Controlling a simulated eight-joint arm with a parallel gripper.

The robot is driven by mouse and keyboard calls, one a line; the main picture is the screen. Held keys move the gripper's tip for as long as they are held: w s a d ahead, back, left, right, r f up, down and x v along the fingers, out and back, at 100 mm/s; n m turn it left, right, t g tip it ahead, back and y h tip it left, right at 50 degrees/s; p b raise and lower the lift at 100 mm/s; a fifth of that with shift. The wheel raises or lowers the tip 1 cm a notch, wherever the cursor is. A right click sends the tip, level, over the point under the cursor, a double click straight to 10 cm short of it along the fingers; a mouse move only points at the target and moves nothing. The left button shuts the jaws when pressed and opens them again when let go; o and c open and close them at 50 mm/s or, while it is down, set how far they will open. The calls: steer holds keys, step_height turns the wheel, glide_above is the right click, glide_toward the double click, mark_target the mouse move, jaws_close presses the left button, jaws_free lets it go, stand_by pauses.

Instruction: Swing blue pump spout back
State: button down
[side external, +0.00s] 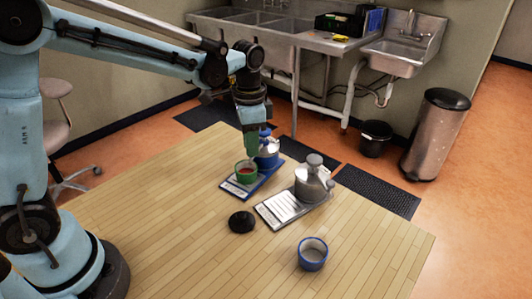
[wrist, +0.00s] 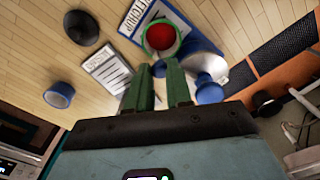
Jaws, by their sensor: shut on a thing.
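The blue pump (side external: 268,152) is a silvery-blue bottle with a blue top, standing on a blue-edged board (side external: 262,184). It also shows right of my fingers in the wrist view (wrist: 205,66). A green cup (side external: 246,176) with red contents stands beside it on the left, and it also appears beyond my fingertips in the wrist view (wrist: 146,40). My gripper (side external: 251,150) points down beside the pump top, above the cup. In the wrist view, the green fingers (wrist: 160,72) close around the pump's spout, which they mostly hide.
A grey pump (side external: 310,184) stands on a labelled white board (side external: 280,210) to the right. The table's left and front areas are clear.

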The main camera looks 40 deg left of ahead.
steer(key=w+d+n, duration=0.5)
steer(key=n, duration=0.8)
steer(key=shift+w, duration=0.35)
steer(key=c, duration=1)
jaws_free()
step_height(320, 180, up, 12)
steer(key=shift+r, duration=0.1)
